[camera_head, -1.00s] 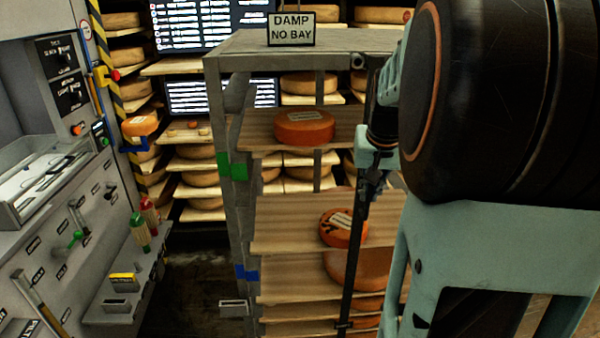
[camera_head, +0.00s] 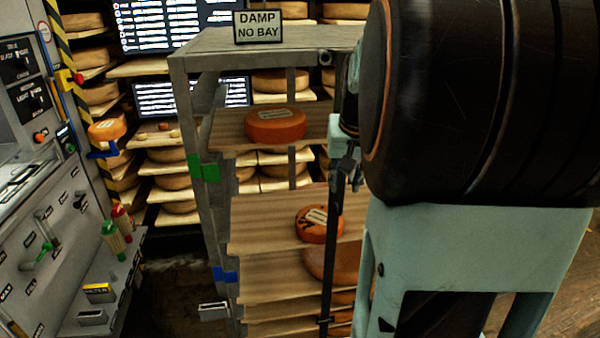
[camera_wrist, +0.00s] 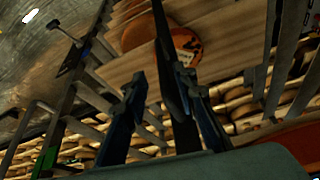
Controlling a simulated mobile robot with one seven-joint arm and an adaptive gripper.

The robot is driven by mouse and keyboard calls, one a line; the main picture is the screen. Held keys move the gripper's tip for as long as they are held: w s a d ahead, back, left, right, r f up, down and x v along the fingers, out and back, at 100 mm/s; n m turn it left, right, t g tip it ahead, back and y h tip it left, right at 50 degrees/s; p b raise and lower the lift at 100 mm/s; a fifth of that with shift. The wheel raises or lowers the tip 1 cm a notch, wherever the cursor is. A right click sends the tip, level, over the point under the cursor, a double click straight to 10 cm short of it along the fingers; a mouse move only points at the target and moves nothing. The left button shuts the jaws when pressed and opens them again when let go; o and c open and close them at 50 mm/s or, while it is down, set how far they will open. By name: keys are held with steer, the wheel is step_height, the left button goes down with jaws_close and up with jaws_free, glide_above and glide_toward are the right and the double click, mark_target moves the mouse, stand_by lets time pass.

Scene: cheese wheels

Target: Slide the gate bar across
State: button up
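My gripper (camera_head: 347,165) is at the bar's upper part, partly hidden by my arm. In the wrist view, the fingers of my gripper (camera_wrist: 158,85) stand apart. The dark bar (camera_wrist: 165,40) runs down close to the right finger, with a gap to the left finger. I cannot tell whether it touches.
Orange cheese wheels sit on the rack, one on an upper shelf (camera_head: 275,125) and one lower (camera_head: 318,224). A "DAMP NO BAY" sign (camera_head: 258,26) stands on top. A grey tool panel (camera_head: 50,240) is at left. Dark floor (camera_head: 170,285) lies between panel and rack.

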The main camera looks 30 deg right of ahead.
steer(key=v, duration=0.6)
steer(key=shift+s+a, duration=0.1)
